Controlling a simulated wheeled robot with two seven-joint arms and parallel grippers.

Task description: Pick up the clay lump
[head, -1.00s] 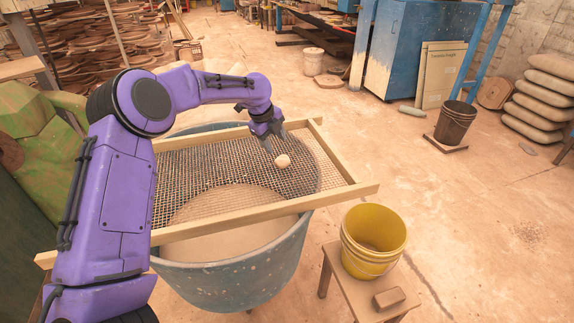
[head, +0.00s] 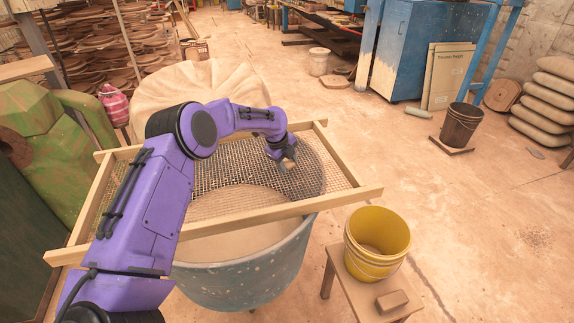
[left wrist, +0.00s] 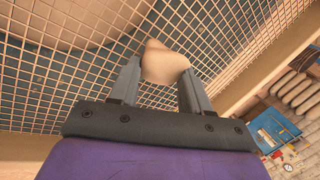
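The clay lump (head: 289,164) is small, pale and rounded, and it is at the mesh of the wood-framed sieve (head: 345,194) over the blue tub (head: 240,275). My left gripper (head: 284,158) is down at the lump, with its fingers on either side of it. In the left wrist view the lump (left wrist: 166,63) sits between the fingertips (left wrist: 160,72), close against both. I cannot tell whether the fingers grip it or only flank it. My right gripper is not in view.
A yellow bucket (head: 377,240) and a small block (head: 391,301) stand on a wooden stool right of the tub. A green machine (head: 30,130) is at the left. A dark bucket (head: 459,125) stands farther back, and the floor between is clear.

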